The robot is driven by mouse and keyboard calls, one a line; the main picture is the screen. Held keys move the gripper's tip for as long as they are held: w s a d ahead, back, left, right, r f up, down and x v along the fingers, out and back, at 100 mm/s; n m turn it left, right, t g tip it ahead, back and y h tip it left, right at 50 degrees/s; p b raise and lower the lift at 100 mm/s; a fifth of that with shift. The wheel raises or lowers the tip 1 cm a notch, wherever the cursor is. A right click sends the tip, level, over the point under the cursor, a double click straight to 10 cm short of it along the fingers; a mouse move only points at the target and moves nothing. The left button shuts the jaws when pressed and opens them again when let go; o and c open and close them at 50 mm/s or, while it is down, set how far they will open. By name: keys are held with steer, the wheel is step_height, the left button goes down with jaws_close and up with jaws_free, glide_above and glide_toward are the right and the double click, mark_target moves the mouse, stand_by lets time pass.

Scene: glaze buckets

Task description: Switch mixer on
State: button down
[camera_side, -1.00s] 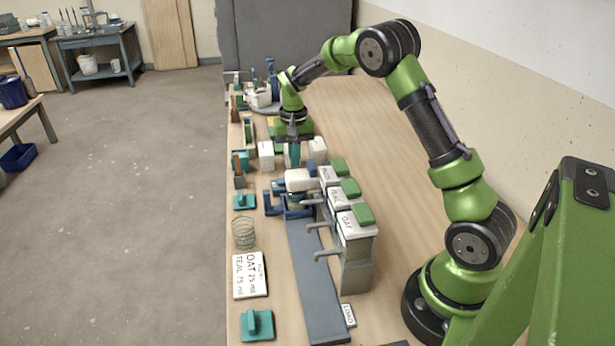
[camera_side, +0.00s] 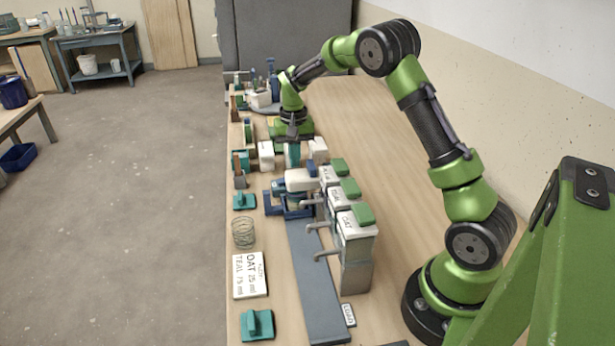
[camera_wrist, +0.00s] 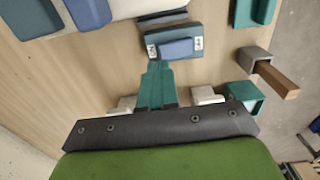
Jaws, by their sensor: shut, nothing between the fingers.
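The mixer (camera_side: 300,181) stands mid-table in the side view, with a white head over a blue stand. In the side view my gripper (camera_side: 291,155) is beyond the mixer, partly lost among similar white and teal parts.
White dispensers (camera_side: 354,225) with green tops stand right of a grey strip (camera_side: 315,290). A recipe card (camera_side: 249,276), a wire coil (camera_side: 243,233) and teal pieces (camera_side: 257,325) lie along the left edge. A wooden stick (camera_wrist: 277,80) juts from a grey holder near my fingers.

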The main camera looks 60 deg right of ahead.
steer(key=shift+f, duration=2.05)
steer(key=shift+r, duration=3.6)
